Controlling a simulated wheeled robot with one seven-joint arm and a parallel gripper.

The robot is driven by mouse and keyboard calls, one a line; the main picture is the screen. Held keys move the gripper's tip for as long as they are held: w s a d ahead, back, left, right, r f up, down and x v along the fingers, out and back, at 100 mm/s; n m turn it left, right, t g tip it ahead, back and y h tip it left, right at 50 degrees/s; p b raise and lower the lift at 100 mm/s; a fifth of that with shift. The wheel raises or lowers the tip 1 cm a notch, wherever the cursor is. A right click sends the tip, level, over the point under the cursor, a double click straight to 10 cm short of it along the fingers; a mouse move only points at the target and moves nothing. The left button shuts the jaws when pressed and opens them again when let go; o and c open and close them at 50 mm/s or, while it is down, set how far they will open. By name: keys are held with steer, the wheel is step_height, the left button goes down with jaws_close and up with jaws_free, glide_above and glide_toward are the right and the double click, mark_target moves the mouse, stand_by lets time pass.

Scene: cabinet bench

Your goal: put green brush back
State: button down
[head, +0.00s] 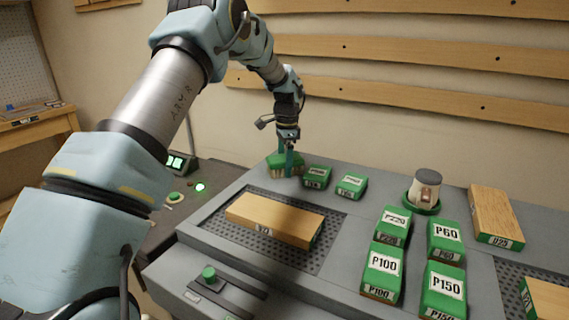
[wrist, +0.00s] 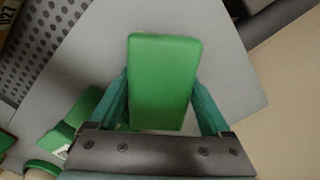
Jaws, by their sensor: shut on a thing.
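A green brush (head: 280,161) with pale bristles below its green back is at the far left corner of the grey bench top. It also shows in the wrist view (wrist: 164,80) as a plain green block between the two teal fingers. My gripper (head: 288,160) points down and is shut on the brush; in the wrist view a finger (wrist: 206,108) lies along each side of it. I cannot tell whether the brush touches the bench or hangs just above it. Its underside is hidden in the wrist view.
Two small green labelled blocks (head: 317,176) (head: 351,185) stand just right of the brush. A wooden block (head: 274,219) lies on the perforated panel. Several green grit blocks (head: 382,270) and a white-and-brown cup-like thing (head: 425,188) stand to the right. The wall is close behind.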

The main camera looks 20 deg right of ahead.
jaws_free()
steer(key=shift+f, duration=0.1)
step_height(320, 180, up, 12)
steer(key=b, duration=0.2)
steer(key=a+n, duration=0.5)
steer(key=a, duration=0.8)
steer(key=s+a+f+n, duration=0.3)
steer(key=s+a+n, duration=0.3)
steer(key=s+a, duration=0.4)
steer(key=s+a+f+n+t, duration=0.1)
steer(key=s+a+f+n, duration=0.3)
steer(key=a, duration=1.2)
steer(key=s+n, duration=0.3)
steer(key=s, duration=0.3)
steer(key=shift+t+h, duration=0.3)
steer(key=shift+w, duration=0.1)
